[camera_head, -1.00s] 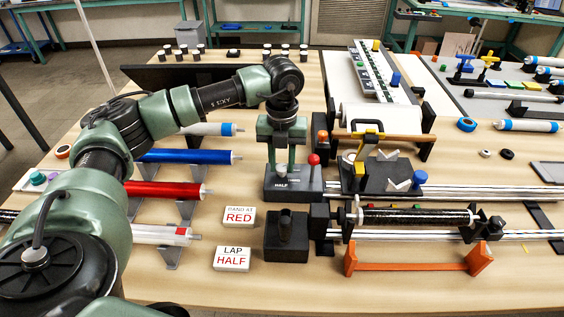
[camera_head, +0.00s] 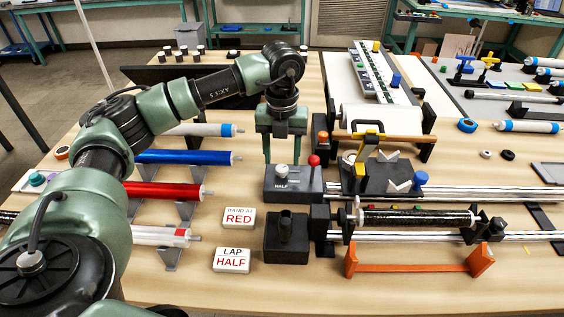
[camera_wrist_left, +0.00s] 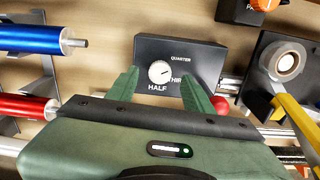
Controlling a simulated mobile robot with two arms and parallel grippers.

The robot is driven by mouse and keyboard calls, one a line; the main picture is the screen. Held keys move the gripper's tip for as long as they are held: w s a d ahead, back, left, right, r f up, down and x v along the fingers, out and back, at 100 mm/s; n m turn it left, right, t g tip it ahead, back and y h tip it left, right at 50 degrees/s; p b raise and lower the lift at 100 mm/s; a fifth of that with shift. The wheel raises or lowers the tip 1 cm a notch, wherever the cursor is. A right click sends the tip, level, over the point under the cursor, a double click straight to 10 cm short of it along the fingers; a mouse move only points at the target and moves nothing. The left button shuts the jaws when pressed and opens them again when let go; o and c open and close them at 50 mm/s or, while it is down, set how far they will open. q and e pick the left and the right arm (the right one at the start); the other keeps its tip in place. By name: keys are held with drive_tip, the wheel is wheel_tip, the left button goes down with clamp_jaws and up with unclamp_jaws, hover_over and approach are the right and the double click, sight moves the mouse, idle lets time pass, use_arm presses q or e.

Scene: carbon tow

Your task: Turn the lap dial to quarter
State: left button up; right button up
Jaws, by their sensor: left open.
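The lap dial is a white round knob (camera_wrist_left: 160,71) on a dark grey box (camera_wrist_left: 207,54), with QUARTER, a partly covered THIRD and HALF lettered around it in the left wrist view. The knob's mark is too small to read surely. In the head view the knob (camera_head: 281,171) stands on top of the box (camera_head: 312,190). My left gripper (camera_head: 284,157) is open and empty, just above and behind the knob, its fingers apart from it. In the wrist view its fingers (camera_wrist_left: 160,84) stand either side of the knob. My right gripper is not in view.
A red ball-topped lever (camera_head: 314,161) stands on the box's right side, near my gripper. Cards read BAND AT RED (camera_head: 239,218) and LAP HALF (camera_head: 232,260). Rails, a black tow roll (camera_head: 415,218) and an orange bar (camera_head: 410,267) lie right; coloured rolls lie left.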

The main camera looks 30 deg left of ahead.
sight(282, 167)
use_arm(q)
drive_tip(key=shift+r, duration=2.55)
